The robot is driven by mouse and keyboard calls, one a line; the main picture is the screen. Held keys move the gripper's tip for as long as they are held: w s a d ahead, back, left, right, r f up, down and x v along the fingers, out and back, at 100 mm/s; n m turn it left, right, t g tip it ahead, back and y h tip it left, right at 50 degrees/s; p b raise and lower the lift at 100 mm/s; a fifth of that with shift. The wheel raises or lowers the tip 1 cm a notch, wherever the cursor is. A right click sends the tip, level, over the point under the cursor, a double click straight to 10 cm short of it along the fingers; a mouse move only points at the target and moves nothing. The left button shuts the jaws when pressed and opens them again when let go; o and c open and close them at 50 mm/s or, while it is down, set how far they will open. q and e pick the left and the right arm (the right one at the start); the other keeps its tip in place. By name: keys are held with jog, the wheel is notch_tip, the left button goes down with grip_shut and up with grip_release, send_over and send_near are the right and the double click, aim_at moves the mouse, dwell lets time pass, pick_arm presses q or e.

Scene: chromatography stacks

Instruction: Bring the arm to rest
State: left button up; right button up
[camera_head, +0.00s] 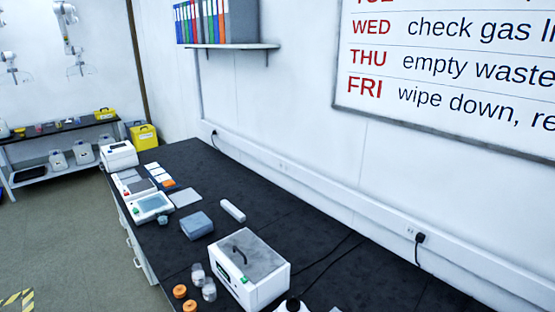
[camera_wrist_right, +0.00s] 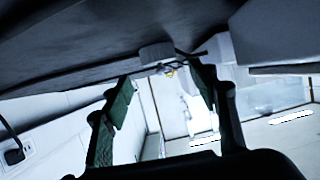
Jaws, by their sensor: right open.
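My right gripper (camera_wrist_right: 162,78) shows only in the right wrist view. Its two green-padded fingers are spread apart with nothing between them. That view looks upside down, with the dark bench top (camera_wrist_right: 60,60) across the upper part and ceiling lights low at the right. Neither gripper can be made out in the head view, and my left gripper is in no view. A white and black shape is cut off at the bottom edge of the head view; I cannot tell what it is.
The black bench (camera_head: 375,285) runs along the wall. On it stand a white box with a grey lid (camera_head: 250,268), clear jars (camera_head: 208,290), orange-topped items (camera_head: 180,291), a blue-grey block (camera_head: 197,225) and a white instrument (camera_head: 150,207). Cables cross the bench at the right.

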jog(key=b+x, duration=0.2)
jog(key=x, duration=0.1)
jog(key=b+x, duration=0.2)
jog(key=x, duration=0.1)
jog(key=shift+f, duration=0.45)
notch_tip(320, 180, up, 7)
jog(key=shift+s+d+r+p, duration=0.1)
jog(key=shift+s+p, duration=0.05)
jog(key=shift+p, duration=1.1)
jog(key=shift+r, duration=0.75)
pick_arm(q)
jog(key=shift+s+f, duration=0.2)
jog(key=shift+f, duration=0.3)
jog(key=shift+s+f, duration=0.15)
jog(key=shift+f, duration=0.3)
pick_arm(e)
jog(key=shift+f, duration=0.15)
